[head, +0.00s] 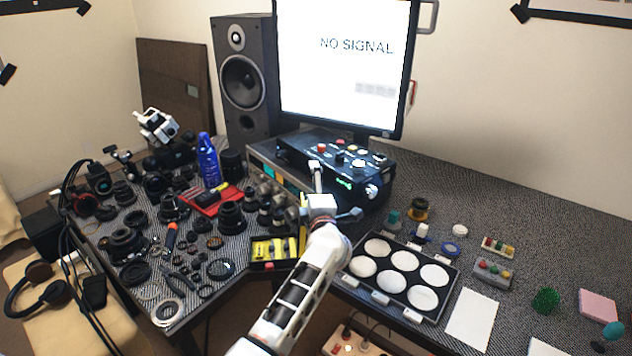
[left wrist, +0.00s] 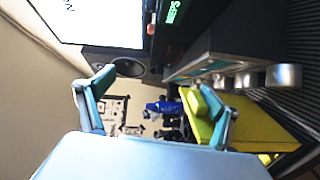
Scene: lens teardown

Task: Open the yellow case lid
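The yellow case (head: 272,250), with black parts, sits near the front edge of the table, left of my left arm in the head view. My left gripper (head: 338,189) is above the table, just right of the case, with its fingers spread and nothing between them. In the left wrist view, the open gripper (left wrist: 152,85) has one finger at the left and one at the right. The yellow case (left wrist: 262,130) shows behind the right finger and partly hidden by it; I cannot tell whether they touch. How far its lid is raised is unclear. My right gripper is not in view.
A black control box (head: 335,165) with knobs stands behind the gripper. A black tray of white discs (head: 452,294) lies right of my arm. Several lens parts and a blue bottle (head: 208,160) crowd the left. A monitor (head: 340,60) stands behind.

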